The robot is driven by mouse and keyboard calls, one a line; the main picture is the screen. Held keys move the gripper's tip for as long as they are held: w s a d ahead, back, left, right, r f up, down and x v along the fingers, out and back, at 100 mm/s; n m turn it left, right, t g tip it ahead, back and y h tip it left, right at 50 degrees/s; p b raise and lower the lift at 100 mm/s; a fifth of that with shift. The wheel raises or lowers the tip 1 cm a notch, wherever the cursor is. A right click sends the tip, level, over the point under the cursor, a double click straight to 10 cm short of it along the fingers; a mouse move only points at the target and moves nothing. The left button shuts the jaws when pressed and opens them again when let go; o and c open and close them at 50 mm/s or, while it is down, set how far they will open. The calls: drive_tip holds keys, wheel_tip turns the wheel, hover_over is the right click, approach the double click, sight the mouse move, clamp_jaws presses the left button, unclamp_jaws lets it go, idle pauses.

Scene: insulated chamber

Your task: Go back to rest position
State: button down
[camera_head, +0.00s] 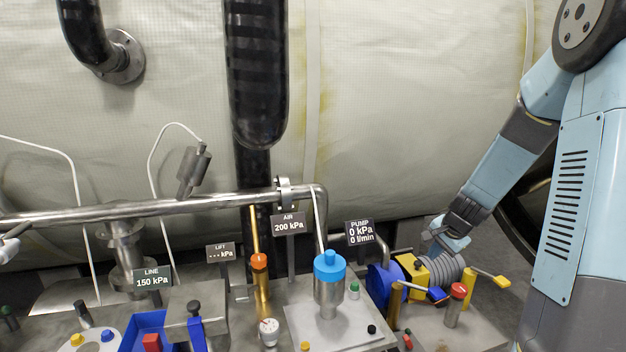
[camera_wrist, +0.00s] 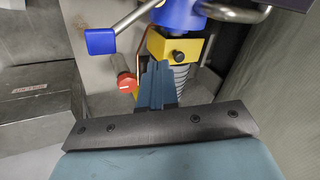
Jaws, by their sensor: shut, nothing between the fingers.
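My arm comes down from the upper right in the head view, bent at the elbow. My gripper (camera_head: 447,243) hangs at its lower end, just above the grey ribbed part of the pump (camera_head: 382,285). In the wrist view my gripper (camera_wrist: 157,80) shows its fingers together and empty. Beyond the fingertips are the pump's yellow block (camera_wrist: 178,48) and blue body (camera_wrist: 183,14). I cannot tell from these views whether the fingertips touch the pump.
A blue-tipped lever (camera_wrist: 102,41) and a red knob (camera_wrist: 127,82) are close to the fingers. A yellow-ended handle (camera_head: 490,277) sticks out right of the pump. A steel pipe (camera_head: 160,207) crosses at left. The large pale insulated tank (camera_head: 420,100) fills the back.

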drive_tip(key=s+a+r+n+h, duration=0.1)
drive_tip(key=s+a+r+n, duration=0.4)
drive_tip(key=s+r, duration=0.45)
drive_tip(key=s+a+r+n, duration=0.4)
drive_tip(key=s+a+r, duration=0.2)
drive_tip(key=s+r, duration=0.35)
drive_tip(key=s+r+n, duration=0.2)
drive_tip(key=s+r, duration=0.1)
drive_tip(key=s, duration=0.6)
drive_tip(key=shift+s+r+n+t, duration=0.2)
drive_tip(key=shift+r+n+t, duration=0.1)
drive_tip(key=shift+t, duration=0.1)
